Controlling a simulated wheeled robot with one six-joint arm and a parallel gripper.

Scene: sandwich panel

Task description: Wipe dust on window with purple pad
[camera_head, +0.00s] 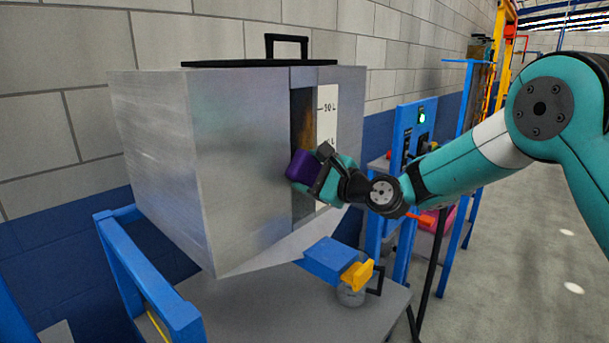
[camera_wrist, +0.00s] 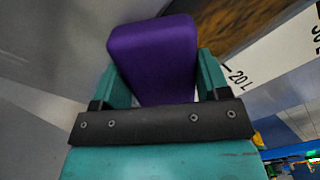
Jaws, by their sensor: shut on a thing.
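My gripper (camera_head: 322,172) is shut on the purple pad (camera_head: 301,166), which sits between its teal fingers. The pad also shows in the wrist view (camera_wrist: 153,55), gripped on both sides. The window (camera_head: 303,122) is a narrow upright strip on the front of a grey metal hopper, with brown dust showing on its upper part; the dusty pane also shows in the wrist view (camera_wrist: 243,22). The pad is in front of the lower half of the window and hides part of it. I cannot tell whether the pad touches the pane.
The grey hopper (camera_head: 235,150) has a black-handled lid (camera_head: 286,47). A white scale (camera_head: 327,110) with litre marks is right of the window. Below are a blue and yellow valve (camera_head: 340,264) and a grey table (camera_head: 270,305). A blue panel (camera_head: 408,130) stands behind my arm.

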